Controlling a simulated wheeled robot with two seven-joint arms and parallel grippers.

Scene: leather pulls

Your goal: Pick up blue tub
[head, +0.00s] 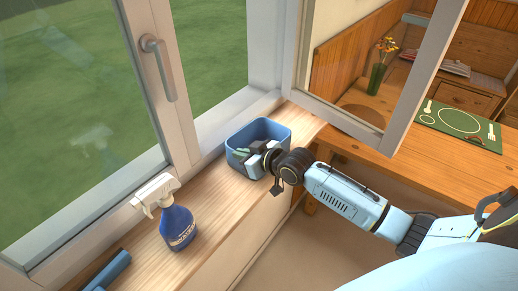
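The blue tub (238,158) stands upright on the wooden window sill, in the upper middle of the head view. I cannot tell whether the fingers are open or closed on the wall. My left gripper is not in view.
A blue spray bottle (177,226) with a white head stands on the sill (213,205) left of the tub. A blue object (112,270) lies at the lower left. An open window sash (385,140) hangs right of the tub, by a wooden table (410,165) with a green place mat (437,122).

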